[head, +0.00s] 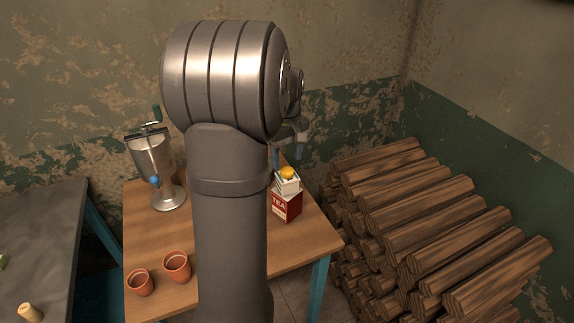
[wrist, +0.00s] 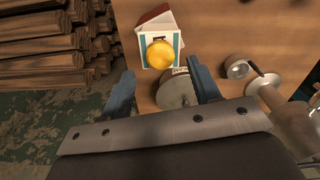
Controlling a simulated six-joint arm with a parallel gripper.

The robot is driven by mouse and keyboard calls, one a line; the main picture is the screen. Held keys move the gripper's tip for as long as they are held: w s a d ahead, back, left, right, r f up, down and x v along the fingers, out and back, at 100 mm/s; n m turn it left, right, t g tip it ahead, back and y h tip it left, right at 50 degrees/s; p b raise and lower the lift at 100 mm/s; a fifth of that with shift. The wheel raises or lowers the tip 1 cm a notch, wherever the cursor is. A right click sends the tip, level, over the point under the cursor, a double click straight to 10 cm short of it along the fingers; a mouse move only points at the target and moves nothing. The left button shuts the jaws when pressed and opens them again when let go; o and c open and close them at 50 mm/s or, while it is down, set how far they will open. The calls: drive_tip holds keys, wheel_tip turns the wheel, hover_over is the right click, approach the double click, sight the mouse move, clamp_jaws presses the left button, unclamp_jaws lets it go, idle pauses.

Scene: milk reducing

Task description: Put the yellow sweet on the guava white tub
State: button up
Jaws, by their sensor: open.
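The yellow sweet (head: 287,172) is a round yellow piece resting on a small white box with teal edges (head: 287,186), which sits on the red TEA box (head: 286,206). In the wrist view the yellow sweet (wrist: 160,54) lies on the white-and-teal box (wrist: 144,49), just beyond my fingertips. My gripper (wrist: 158,68) is open and empty, pointing down above the stack. A round grey-white container (wrist: 177,91) with a small label shows between the fingers; I cannot read whether it is the guava tub. My gripper (head: 288,153) is partly hidden behind my arm in the head view.
A metal separator machine (head: 155,165) stands at the table's left back. Two clay pots (head: 177,266) stand at the front left. Stacked firewood (head: 430,220) is on the right, beyond the table edge. A metal cup (wrist: 236,67) shows in the wrist view. My arm hides the table's middle.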

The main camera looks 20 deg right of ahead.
wheel_tip(320, 180, up, 8)
idle(0.5)
hover_over(287, 169)
drive_tip(key=shift+s+f, duration=0.1)
drive_tip(key=shift+f, duration=3.85)
drive_tip(key=shift+f, duration=0.1)
